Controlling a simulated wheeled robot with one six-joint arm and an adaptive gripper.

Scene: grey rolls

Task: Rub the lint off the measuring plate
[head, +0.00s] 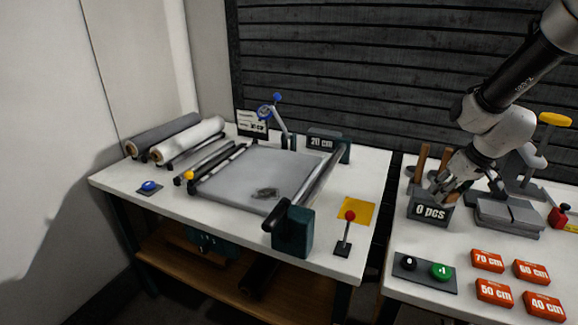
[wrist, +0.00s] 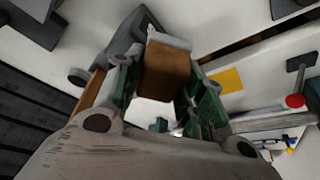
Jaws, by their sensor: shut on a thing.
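The measuring plate (head: 240,180) is a flat grey surface on the left table, with a small dark tuft of lint (head: 266,193) near its front right. My gripper (head: 449,192) is at the "0 pcs" box (head: 430,213) on the right table, away from the plate. In the wrist view my gripper (wrist: 158,95) is shut on a brown wooden-looking block (wrist: 165,72) with a pale grey edge. Its full shape is hidden by the fingers. Whether it still touches the box I cannot tell.
A yellow cloth-like square (head: 362,207) lies beside a red-knobbed lever (head: 347,232). A roller bar (head: 318,178) borders the plate's right side. Rolls (head: 187,138) lie at the left. Orange length blocks (head: 494,291) and a button panel (head: 424,270) occupy the right table's front.

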